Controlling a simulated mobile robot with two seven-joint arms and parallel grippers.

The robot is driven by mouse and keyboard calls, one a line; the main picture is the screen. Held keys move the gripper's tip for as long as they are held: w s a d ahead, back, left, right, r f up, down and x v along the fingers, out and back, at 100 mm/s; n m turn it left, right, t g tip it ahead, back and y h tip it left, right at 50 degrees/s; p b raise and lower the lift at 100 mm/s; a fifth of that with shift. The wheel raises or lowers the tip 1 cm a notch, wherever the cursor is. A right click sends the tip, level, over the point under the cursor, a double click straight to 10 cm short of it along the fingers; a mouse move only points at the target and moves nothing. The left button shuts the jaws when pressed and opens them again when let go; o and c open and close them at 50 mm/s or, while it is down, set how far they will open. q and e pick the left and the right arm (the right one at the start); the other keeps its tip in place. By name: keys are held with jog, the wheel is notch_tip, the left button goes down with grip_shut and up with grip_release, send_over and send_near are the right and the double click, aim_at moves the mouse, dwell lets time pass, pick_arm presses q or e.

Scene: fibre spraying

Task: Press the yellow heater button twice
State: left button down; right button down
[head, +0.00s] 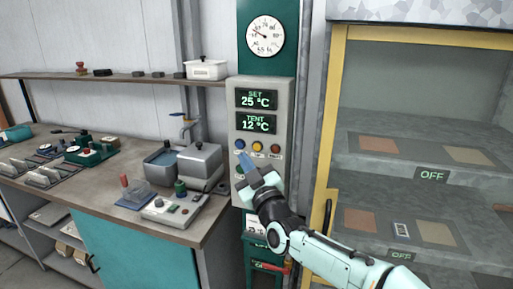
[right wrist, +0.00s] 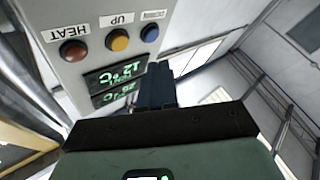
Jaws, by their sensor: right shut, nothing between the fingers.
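The grey heater control box (head: 262,97) hangs on the wall, with a display reading SET 25 °C and TENT 12 °C. Below the display is a row of buttons: blue (head: 240,144), yellow (head: 257,147) and red-brown (head: 275,149). In the right wrist view the yellow button (right wrist: 117,40) sits by a label reading UP, between the red-brown button (right wrist: 74,51) and the blue one (right wrist: 149,34). My right gripper (head: 245,158) is shut and empty, its blue fingertips just below the blue and yellow buttons. In the wrist view the fingers (right wrist: 156,82) appear apart from the yellow button. My left gripper is out of view.
A round dial gauge (head: 265,33) is above the box. To the right stands a yellow-framed cabinet (head: 335,110) with shelves marked OFF. To the left is a workbench (head: 215,222) with a grey lidded container (head: 200,160) and several small devices.

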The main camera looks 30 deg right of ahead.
jog(key=shift+w+d+f, duration=0.1)
jog(key=shift+w+d, duration=0.5)
jog(key=shift+d, duration=0.15)
dwell(1.6)
jog(key=shift+w+d+b, duration=0.25)
jog(key=shift+d+b, duration=0.05)
jog(key=shift+b, duration=0.05)
jog(key=shift+w+d, duration=0.4)
jog(key=shift+d, duration=0.1)
dwell(0.9)
jog(key=shift+s+a, duration=0.1)
jog(key=shift+a, duration=0.05)
dwell(0.3)
jog(key=shift+s+a+b, duration=0.6)
jog(key=shift+a+b, duration=0.1)
